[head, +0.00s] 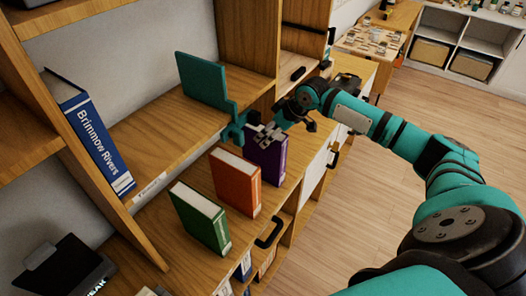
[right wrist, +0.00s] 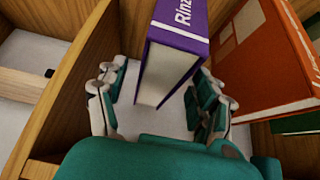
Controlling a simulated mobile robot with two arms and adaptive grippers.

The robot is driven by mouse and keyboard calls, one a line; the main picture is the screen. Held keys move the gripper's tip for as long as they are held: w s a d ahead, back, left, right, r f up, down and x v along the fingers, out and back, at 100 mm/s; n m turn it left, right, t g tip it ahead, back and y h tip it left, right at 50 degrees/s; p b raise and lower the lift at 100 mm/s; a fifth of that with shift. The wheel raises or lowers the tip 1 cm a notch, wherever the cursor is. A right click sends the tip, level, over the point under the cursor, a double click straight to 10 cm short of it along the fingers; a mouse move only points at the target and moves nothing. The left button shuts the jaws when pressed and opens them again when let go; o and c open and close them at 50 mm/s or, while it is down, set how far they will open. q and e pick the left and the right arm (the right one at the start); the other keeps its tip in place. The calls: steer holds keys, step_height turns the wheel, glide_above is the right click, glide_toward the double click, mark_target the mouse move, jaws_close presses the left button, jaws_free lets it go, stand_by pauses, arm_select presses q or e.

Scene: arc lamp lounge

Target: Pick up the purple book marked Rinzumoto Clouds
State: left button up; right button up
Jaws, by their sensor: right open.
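The purple book (head: 268,165) stands upright on the wooden shelf top, at the far end of a row of books. In the right wrist view its spine (right wrist: 180,38) shows white letters beginning "Rinz"; the rest of the title is cut off. My right gripper (head: 257,131) is at the top of the purple book in the head view. In the right wrist view the right gripper (right wrist: 158,97) is open, with one finger on each side of the book. Whether the fingers touch the covers cannot be told. My left gripper is not in view.
An orange book (head: 236,184) stands close beside the purple one, and a green book (head: 200,219) is nearer. A blue book marked Brimmow Rivers (head: 95,140) leans at left. A teal panel (head: 203,80) stands behind. Open floor (head: 460,130) lies at right.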

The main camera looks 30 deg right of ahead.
mark_target(264, 154)
steer(key=shift+w+a, duration=0.1)
steer(key=shift+w, duration=0.35)
steer(key=x, duration=0.2)
steer(key=p+x, duration=0.1)
steer(key=x, duration=0.2)
steer(key=shift+w+a, duration=0.15)
steer(key=shift+w, duration=0.2)
steer(key=shift+s, duration=0.1)
steer(key=c, duration=0.4)
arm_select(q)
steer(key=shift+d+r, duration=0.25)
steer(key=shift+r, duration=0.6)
arm_select(e)
jaws_close()
